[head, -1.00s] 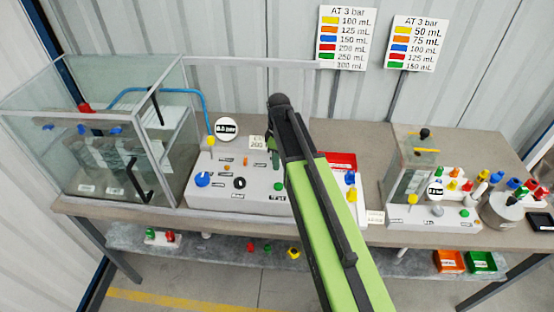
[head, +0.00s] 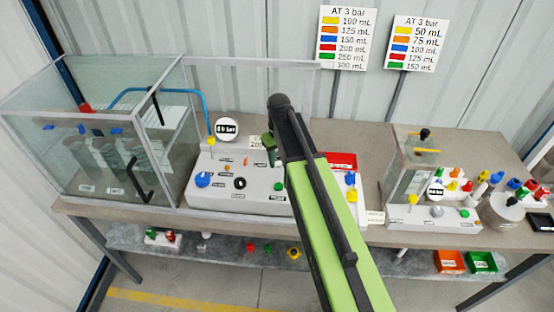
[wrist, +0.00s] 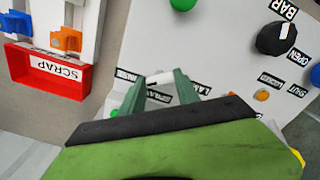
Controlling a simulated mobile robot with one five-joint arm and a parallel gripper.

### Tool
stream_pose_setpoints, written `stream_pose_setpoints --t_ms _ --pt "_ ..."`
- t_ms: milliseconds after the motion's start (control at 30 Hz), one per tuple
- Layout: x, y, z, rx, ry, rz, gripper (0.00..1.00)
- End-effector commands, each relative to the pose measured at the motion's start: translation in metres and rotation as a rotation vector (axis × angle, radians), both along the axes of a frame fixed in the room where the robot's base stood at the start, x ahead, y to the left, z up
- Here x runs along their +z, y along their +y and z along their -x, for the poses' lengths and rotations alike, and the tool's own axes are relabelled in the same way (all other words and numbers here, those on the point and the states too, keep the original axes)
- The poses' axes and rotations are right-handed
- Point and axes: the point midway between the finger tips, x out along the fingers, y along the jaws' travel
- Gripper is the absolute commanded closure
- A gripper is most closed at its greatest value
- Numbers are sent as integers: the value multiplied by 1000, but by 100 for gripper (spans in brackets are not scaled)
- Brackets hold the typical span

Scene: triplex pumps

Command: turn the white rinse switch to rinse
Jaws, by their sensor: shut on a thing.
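The white rinse switch (wrist: 161,78) shows in the wrist view as a small pale piece between my finger ends, on the light grey panel (wrist: 222,50). Labels reading like RINSE (wrist: 128,75) and SPRAY (wrist: 158,97) lie beside it, partly covered by the fingers. My gripper (wrist: 160,88) has green fingers, shut on the switch. In the head view my gripper (head: 268,144) is at the panel's back right, left of my dark wrist. The switch cannot be made out there. Its exact pointing direction is hard to tell.
A black knob (wrist: 276,38) and a green button (wrist: 183,4) stand on the panel near the gripper. A red SCRAP tray (wrist: 45,82) lies beside the panel. A glass case (head: 95,165) stands left, and a second pump unit (head: 430,222) stands right.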

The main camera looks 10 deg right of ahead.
Motion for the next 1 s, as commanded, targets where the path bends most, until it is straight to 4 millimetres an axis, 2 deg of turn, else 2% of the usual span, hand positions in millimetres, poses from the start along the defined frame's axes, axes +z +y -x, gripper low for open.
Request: stream_pose_setpoints --t_ms 267,700,733,867,1000 --pt "0 -1 -1 -67 -2 1 100" --pt "0 -1 0 -76 -1 1 100" --pt "0 -1 0 -76 -1 1 59" --pt "0 -1 0 -76 0 1 42" --pt "0 -1 0 -75 0 0 40"
